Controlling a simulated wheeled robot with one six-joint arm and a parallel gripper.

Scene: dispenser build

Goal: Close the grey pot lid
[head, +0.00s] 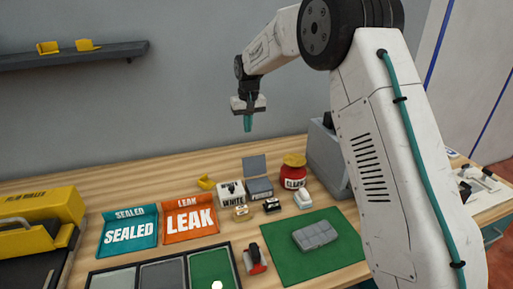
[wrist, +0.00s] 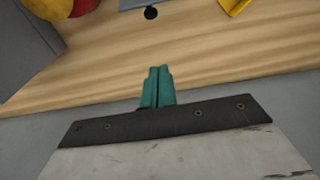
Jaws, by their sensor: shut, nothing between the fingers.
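The grey pot (head: 260,188) stands on the wooden bench between the white-labelled pot and the red pot. Its flat grey lid (head: 254,166) stands upright at the pot's back edge, open. In the wrist view the edge of the grey lid (wrist: 138,4) shows at the top, with a black knob (wrist: 151,13) at it; the rest is cut off. My gripper (head: 247,124) hangs in the air above and behind the pots, fingers pointing down, apart from the lid. Its teal fingers are shut and empty, as the wrist view (wrist: 157,86) also shows.
A white-labelled pot (head: 231,194) with a yellow piece (head: 206,182) behind it stands left of the grey pot. A red pot (head: 293,176) and a grey machine (head: 325,155) stand right. Small items stand in front. A green mat (head: 285,262) holds a grey block (head: 315,236).

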